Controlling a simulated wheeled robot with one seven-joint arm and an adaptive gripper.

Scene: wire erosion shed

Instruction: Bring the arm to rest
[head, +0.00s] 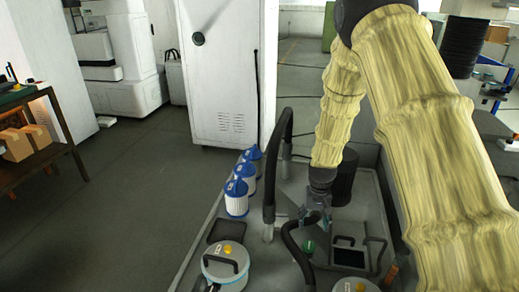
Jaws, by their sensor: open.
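My arm, in a yellowish fabric sleeve, comes in from the right side of the head view and bends down over a grey tray-like unit (205,235). My gripper (313,219) hangs at its end, pointing down, above the middle of that unit, near a black hose (272,180). The gripper is small in the picture and its fingers are open. I see nothing held between them. Whether the fingertips touch anything below cannot be told.
Several blue-and-white filter cartridges (237,197) stand at the unit's left. A lidded canister (226,265) stands in front. A white cabinet (222,85) rises behind. A bench with cardboard boxes (38,136) is at far left. The floor (140,200) between is clear.

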